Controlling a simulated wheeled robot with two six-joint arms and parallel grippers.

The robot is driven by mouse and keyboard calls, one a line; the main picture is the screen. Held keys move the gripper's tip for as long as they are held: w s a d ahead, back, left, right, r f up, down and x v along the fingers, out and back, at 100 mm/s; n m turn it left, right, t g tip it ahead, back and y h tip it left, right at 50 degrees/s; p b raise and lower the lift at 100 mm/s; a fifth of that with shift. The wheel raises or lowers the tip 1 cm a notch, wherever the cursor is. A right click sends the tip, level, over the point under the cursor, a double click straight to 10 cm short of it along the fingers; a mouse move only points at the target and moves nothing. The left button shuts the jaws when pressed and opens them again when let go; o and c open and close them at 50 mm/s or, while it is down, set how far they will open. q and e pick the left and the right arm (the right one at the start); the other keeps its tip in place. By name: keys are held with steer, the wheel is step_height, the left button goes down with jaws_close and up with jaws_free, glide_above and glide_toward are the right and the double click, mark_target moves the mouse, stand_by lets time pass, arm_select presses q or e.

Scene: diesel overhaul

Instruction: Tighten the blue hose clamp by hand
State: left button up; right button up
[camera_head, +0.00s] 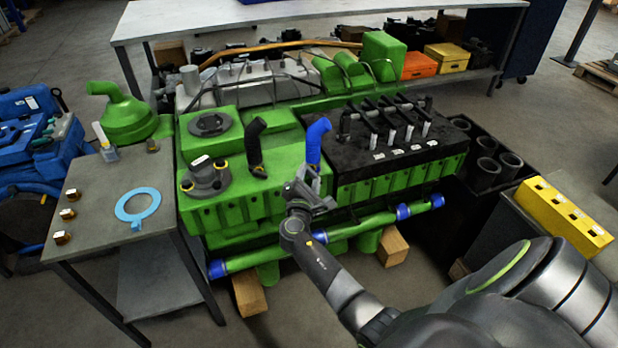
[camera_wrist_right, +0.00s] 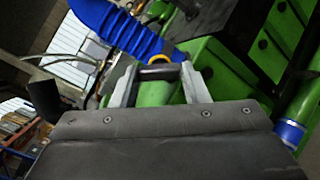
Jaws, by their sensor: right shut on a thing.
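The blue hose (camera_head: 318,140) rises from the green engine. In the right wrist view the ribbed blue hose (camera_wrist_right: 118,30) runs down to a yellow clamp part (camera_wrist_right: 168,57) at its lower end. My right gripper (camera_head: 302,178) is at the base of this hose. In the wrist view my right gripper's fingers (camera_wrist_right: 158,78) stand either side of a dark bar right by the yellow part, shut on the clamp. The exact contact is small and partly hidden. My left gripper is not in view.
A black hose (camera_head: 255,143) with a yellow clamp stands to the left. The black cover with injectors (camera_head: 375,158) is at the right. A green pipe with blue ends (camera_head: 350,226) runs along the engine's front. A side table (camera_head: 105,190) holds a light-blue ring (camera_head: 138,205).

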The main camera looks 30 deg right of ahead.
steer(key=shift+f+m+b, duration=0.2)
steer(key=shift+m+b, duration=0.6)
steer(key=shift+b, duration=0.25)
steer(key=shift+m+b, duration=1.2)
steer(key=shift+b, duration=0.05)
steer(key=m+b, duration=0.2)
steer(key=shift+m, duration=0.3)
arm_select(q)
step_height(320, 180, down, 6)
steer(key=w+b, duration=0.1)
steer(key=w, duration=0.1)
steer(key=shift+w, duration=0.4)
arm_select(e)
steer(key=shift+r+m, duration=0.1)
steer(key=shift+m, duration=0.5)
arm_select(q)
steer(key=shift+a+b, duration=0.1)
steer(key=shift+b, duration=0.25)
arm_select(e)
steer(key=shift+r, duration=0.1)
steer(key=o, duration=1)
steer(key=shift+c, duration=0.2)
steer(key=shift+o, duration=0.2)
steer(key=shift+s, duration=0.1)
